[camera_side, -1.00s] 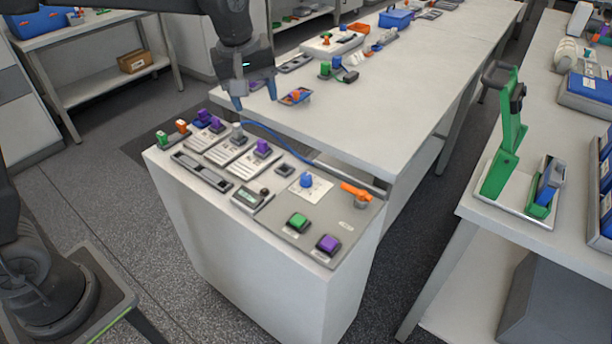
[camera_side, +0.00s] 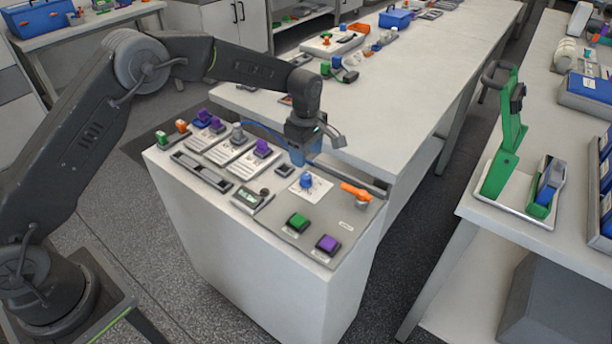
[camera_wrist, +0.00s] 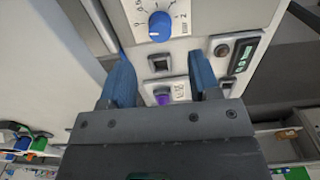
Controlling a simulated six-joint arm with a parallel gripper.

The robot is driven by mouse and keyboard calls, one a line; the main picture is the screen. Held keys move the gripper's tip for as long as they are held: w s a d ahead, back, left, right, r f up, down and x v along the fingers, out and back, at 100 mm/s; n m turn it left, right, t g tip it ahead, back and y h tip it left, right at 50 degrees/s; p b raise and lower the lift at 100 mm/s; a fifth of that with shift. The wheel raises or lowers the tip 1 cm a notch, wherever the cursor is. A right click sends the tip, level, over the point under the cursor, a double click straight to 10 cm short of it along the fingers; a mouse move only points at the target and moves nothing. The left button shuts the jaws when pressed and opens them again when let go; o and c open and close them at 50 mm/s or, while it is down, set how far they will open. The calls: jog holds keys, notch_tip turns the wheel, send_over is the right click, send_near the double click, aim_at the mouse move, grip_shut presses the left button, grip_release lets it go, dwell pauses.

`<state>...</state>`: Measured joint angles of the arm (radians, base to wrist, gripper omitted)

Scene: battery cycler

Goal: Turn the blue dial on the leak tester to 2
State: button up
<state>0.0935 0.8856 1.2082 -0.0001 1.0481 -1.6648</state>
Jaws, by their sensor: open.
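The blue dial (camera_side: 307,181) stands on a white scale plate on the console top in the side view. In the wrist view the blue dial (camera_wrist: 159,26) sits at the top, on its white plate with printed numbers; a 2 shows at the plate's right. Where its pointer is set is too small to tell surely. My gripper (camera_side: 302,158) is above the console, just behind the dial and apart from it. In the wrist view its two blue fingers (camera_wrist: 162,82) are spread with nothing held between them.
An orange handle (camera_side: 356,191) is right of the dial. A green button (camera_side: 298,221) and a purple button (camera_side: 328,243) are in front. A small display module (camera_side: 248,198) and purple-knobbed modules (camera_side: 262,148) lie left. A blue cable runs behind.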

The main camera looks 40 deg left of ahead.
aim_at(306, 176)
notch_tip(306, 176, down, 8)
jog(key=shift+f, duration=0.1)
dwell(0.4)
jog(key=c, duration=0.9)
jog(key=shift+c, duration=0.2)
